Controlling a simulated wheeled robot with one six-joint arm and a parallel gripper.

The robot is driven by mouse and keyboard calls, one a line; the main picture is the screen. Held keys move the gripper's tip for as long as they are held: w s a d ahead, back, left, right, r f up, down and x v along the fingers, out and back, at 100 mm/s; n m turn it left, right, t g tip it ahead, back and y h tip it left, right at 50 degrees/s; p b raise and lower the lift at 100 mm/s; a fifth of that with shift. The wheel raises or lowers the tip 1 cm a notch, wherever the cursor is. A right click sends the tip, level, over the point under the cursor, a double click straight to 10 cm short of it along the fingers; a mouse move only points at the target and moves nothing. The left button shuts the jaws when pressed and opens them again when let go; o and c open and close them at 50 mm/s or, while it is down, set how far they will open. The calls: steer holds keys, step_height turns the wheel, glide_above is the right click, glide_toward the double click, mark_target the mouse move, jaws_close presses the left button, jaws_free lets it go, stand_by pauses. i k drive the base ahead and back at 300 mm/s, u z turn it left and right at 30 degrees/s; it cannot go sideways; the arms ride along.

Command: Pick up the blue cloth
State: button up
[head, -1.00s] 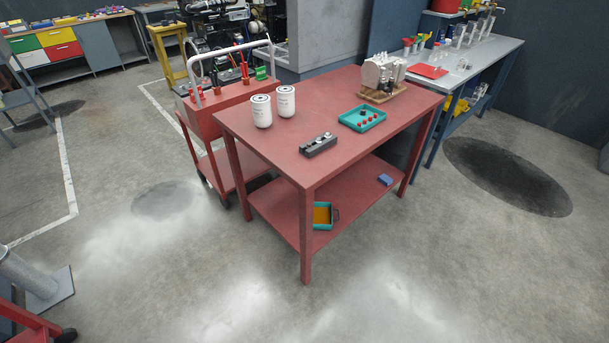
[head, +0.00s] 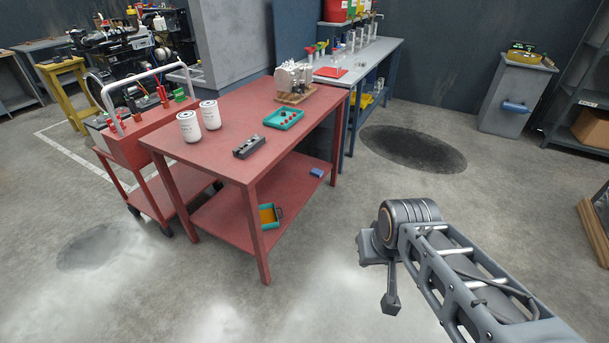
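A small folded blue item (head: 317,172), which looks like the blue cloth, lies on the lower shelf (head: 215,217) of the red table, near its right end. My arm reaches in from the lower right corner of the head view. The end with my gripper (head: 389,286) hangs over the bare floor, right of the table and well apart from the blue item.
The red table top (head: 228,110) holds two white filters (head: 188,126), a dark metal block (head: 249,146), a teal tray (head: 291,124) and a pump-like part (head: 293,77). A teal bin (head: 269,216) sits on the lower shelf. A red trolley (head: 134,131) stands left. Floor in front and right is open.

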mark_target(317, 173)
steer(key=z, duration=5.3)
steer(key=k, duration=1.3)
steer(key=u, duration=0.3)
steer(key=i, duration=0.45)
